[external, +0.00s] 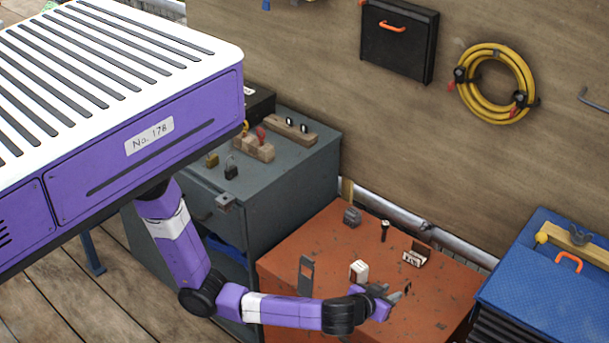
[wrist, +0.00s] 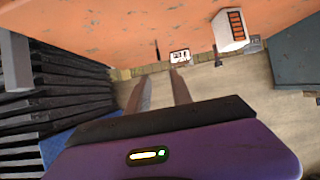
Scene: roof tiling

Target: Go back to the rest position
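My gripper (external: 401,292) is at the end of my purple arm, over the front part of the orange-red bench top (external: 330,233). In the wrist view my gripper (wrist: 158,73) shows two grey fingers standing apart, with nothing visible between them. A white block (external: 359,271) is on the bench just behind and left of my gripper. It also shows in the wrist view, with orange stripes (wrist: 229,30). A small black-and-white card (external: 412,259) is behind my gripper, and it shows in the wrist view too (wrist: 180,57).
A dark upright plate (external: 306,275), a grey lump (external: 352,217) and a black torch (external: 384,231) are on the bench. A grey cabinet (external: 290,175) with padlocks stands left. A blue toolbox (external: 530,280) stands right. A yellow hose coil (external: 497,83) hangs on the wooden wall.

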